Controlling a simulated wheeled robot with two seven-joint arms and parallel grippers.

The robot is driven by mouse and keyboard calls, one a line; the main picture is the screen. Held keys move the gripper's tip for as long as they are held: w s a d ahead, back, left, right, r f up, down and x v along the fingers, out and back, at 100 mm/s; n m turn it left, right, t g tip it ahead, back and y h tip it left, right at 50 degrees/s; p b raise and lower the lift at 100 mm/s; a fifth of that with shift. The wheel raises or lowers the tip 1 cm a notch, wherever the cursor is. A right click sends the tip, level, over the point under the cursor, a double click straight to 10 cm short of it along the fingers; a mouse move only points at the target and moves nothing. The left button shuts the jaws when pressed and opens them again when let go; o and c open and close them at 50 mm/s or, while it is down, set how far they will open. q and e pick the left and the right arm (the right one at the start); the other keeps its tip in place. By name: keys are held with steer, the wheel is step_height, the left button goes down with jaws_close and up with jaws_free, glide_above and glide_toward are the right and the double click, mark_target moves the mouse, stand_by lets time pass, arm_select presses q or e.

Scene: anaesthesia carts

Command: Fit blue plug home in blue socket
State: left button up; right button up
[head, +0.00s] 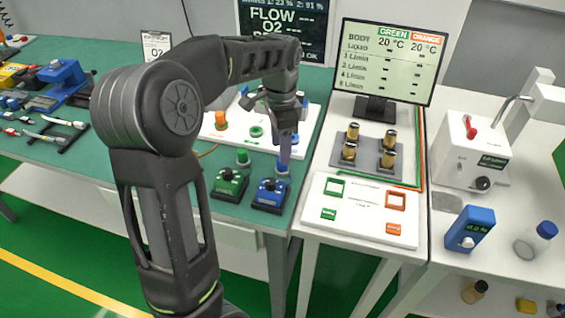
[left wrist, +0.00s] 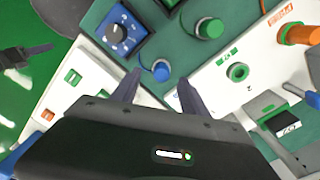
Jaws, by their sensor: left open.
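The blue plug (head: 282,168), a round blue knob, stands on the green bench top behind the blue box (head: 270,194). My left gripper (head: 287,150) is open and points down just over it. In the left wrist view the blue plug (left wrist: 160,72) lies between the two fingertips (left wrist: 158,82), with space on both sides and nothing gripped. The white socket panel (head: 213,130) is behind it, partly covered by my gripper. A green socket (left wrist: 238,72) shows on it; I cannot make out the blue socket. My right gripper is not clearly seen.
A green plug (head: 243,157) and green box (head: 229,183) stand to the left of the blue ones. An orange plug (head: 221,119) is on the panel. To the right, a white table holds brass cylinders (head: 388,157), a white board (head: 360,209) and a monitor (head: 388,60).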

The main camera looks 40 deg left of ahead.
arm_select(q)
steer(key=shift+f, duration=0.2)
steer(key=f, duration=0.2)
steer(key=f+p, duration=0.1)
steer(key=f, duration=0.2)
steer(key=shift+w+a, duration=0.1)
steer(key=shift+w, duration=0.1)
steer(key=shift+c, duration=0.2)
stand_by(0.3)
jaws_close()
stand_by(0.4)
